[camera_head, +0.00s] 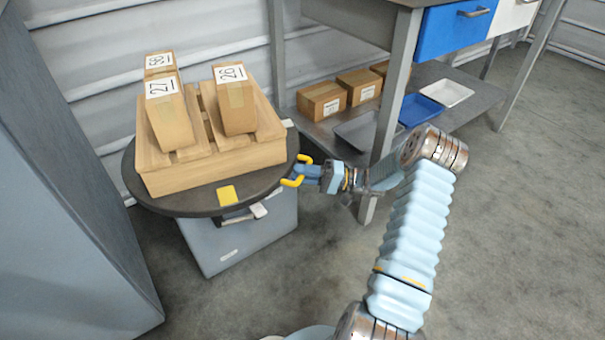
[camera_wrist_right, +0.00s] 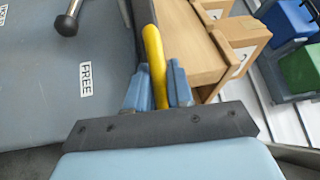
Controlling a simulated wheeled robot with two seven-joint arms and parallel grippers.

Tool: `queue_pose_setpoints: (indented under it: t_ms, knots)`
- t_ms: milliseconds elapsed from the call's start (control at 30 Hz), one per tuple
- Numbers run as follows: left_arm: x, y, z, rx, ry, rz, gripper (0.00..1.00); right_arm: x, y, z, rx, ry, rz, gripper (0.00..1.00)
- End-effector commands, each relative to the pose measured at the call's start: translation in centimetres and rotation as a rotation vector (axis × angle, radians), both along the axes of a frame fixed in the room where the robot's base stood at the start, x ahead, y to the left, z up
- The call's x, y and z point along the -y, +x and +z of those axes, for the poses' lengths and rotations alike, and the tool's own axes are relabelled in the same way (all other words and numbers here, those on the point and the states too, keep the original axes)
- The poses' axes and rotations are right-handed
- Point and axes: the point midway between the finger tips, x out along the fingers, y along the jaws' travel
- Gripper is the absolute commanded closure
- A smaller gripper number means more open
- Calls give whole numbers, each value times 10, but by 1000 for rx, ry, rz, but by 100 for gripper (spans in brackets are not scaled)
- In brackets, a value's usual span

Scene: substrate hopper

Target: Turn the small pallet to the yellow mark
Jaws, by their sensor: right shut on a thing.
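The small wooden pallet (camera_head: 215,163) lies on a round dark turntable (camera_head: 160,205), carrying cardboard boxes labelled 27 (camera_head: 172,120), 58 (camera_head: 158,63) and 26 (camera_head: 236,103). A yellow mark (camera_head: 228,195) shows at the disc's front edge, in front of the pallet. A yellow handle (camera_head: 291,182) sticks out from the disc's right edge. My right gripper (camera_head: 304,175) is shut on this handle. In the right wrist view the handle (camera_wrist_right: 153,45) runs between the two blue fingers (camera_wrist_right: 158,88). My left gripper is out of view.
A grey base (camera_head: 240,240) under the disc has a pale lever (camera_head: 258,210); the wrist view shows a knobbed lever (camera_wrist_right: 66,25) and a FREE label (camera_wrist_right: 86,80). A bench leg (camera_head: 385,120) and shelf with boxes (camera_head: 322,100) stand right behind. A grey cabinet (camera_head: 60,200) stands left.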

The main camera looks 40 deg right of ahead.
Motion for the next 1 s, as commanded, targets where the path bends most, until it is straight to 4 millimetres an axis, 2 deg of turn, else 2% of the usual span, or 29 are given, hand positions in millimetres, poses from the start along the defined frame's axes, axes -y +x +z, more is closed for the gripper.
queue_pose_setpoints:
  t_ms: [167,200,233,500,633,767,1000]
  knots:
    - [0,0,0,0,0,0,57,1,0,-1,-2,-1,-5,100]
    - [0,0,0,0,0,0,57,1,0,-1,-2,-1,-5,77]
    - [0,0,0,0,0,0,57,1,0,-1,-2,-1,-5,73]
    - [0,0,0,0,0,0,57,1,0,-1,-1,0,-3,73]
    - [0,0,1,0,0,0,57,8,-5,-2,0,-1,-3,73]
    - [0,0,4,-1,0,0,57,26,-20,-6,-2,-2,-6,73]
    - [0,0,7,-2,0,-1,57,72,-56,-18,-2,-2,-6,73]
